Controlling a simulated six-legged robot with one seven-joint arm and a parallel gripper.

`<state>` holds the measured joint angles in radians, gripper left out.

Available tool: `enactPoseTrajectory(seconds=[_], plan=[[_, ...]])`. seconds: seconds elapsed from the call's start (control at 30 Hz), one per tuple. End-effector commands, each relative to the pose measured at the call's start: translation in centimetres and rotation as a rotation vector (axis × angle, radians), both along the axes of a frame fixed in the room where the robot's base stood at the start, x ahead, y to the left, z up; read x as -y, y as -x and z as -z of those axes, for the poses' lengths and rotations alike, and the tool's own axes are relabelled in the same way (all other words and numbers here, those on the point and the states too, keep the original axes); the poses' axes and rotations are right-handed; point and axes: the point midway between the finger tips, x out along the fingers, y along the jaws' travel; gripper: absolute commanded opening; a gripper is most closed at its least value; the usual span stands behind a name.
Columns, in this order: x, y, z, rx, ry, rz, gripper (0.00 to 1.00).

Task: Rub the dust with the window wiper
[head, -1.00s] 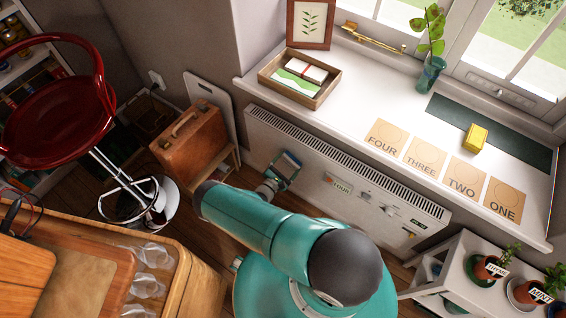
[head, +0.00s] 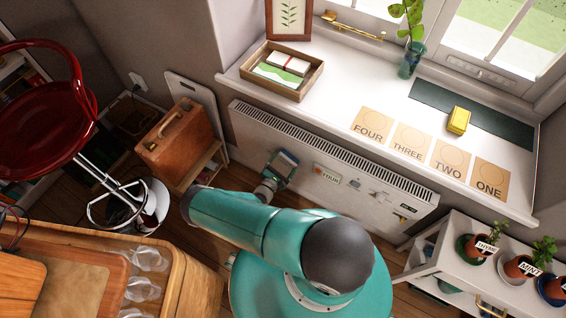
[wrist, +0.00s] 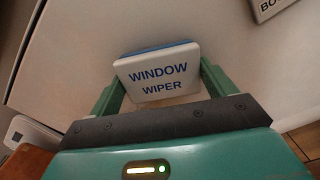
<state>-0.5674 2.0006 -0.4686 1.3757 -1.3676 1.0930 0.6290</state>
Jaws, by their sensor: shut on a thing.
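The window wiper (wrist: 158,75) is a white block with a blue edge, lettered WINDOW WIPER in the wrist view. My gripper (wrist: 155,88) is shut on it, with one green finger at each side. In the head view my gripper (head: 279,168) holds the wiper (head: 287,158) low, in front of the white radiator and below the sill. The window (head: 515,35) is at the top right of the head view, partly cut off by the frame. No dust is clearly visible in the current views.
The sill (head: 325,105) bears a wooden tray (head: 268,82), a plant vase (head: 411,62), a yellow block (head: 458,120) and several numbered cards. The radiator (head: 335,165) is below. A suitcase (head: 178,138) and red stool (head: 45,115) stand left; potted herbs (head: 520,266) stand right.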

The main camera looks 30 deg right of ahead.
Motion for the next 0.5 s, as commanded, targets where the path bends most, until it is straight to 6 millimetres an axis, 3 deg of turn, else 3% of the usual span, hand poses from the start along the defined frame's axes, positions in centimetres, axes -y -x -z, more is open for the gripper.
enactPoseTrajectory(seconds=[0.5], plan=[[-3.8,1.8,0.0,-0.001,-0.001,-0.002,0.56]])
